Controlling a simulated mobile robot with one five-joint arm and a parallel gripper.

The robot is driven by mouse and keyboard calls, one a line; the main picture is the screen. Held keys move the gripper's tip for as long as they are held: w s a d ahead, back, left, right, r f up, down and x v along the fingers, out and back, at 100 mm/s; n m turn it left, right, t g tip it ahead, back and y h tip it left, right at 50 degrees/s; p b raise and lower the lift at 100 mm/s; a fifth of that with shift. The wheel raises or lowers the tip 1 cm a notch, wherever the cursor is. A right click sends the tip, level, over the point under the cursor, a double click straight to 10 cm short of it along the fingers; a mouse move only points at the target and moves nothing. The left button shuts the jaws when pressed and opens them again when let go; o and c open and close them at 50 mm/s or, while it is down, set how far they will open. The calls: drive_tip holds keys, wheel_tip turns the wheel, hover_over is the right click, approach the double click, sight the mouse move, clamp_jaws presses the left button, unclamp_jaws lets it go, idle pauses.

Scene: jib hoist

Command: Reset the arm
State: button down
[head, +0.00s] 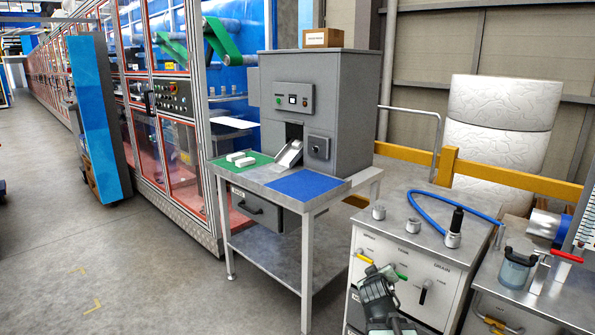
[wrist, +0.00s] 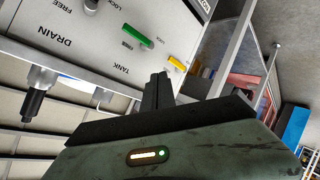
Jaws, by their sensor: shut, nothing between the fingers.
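My gripper (head: 374,272) is in front of the white cabinet (head: 437,298) at the lower right of the head view, and hides part of its front panel. In the wrist view the dark fingers of my gripper (wrist: 157,88) are together and empty, pointing toward the panel. A yellow handle (head: 365,258) and a green handle (head: 401,276) stick out beside the gripper in the head view. Both also show ahead of the fingers in the wrist view, the green handle (wrist: 137,37) left of the yellow handle (wrist: 177,64). Whether the gripper touches the panel, I cannot tell.
A black handle (head: 425,290) sits under the DRAIN label. A blue hose (head: 440,199) and metal fittings (head: 413,225) lie on the cabinet top. A workbench (head: 335,193) with a grey machine (head: 345,115) stands behind. Open floor (head: 130,270) lies at left.

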drive_tip(key=s+a+f+m+g+y, duration=0.2)
drive_tip(key=s+a+f+g, duration=0.35)
drive_tip(key=a+f, duration=0.2)
drive_tip(key=s+a+f+m+g+y, duration=0.1)
drive_tip(key=s+a+f+g, duration=0.15)
drive_tip(key=s, duration=0.45)
drive_tip(key=s+a+f+m+g+y, duration=0.1)
drive_tip(key=s+a+f+g+y, duration=0.2)
drive_tip(key=s, duration=0.4)
wheel_tip(320, 180, up, 16)
drive_tip(key=d+g+h+p, duration=0.1)
drive_tip(key=p, duration=1.5)
drive_tip(key=shift+s, duration=0.15)
drive_tip(key=shift+d, duration=0.1)
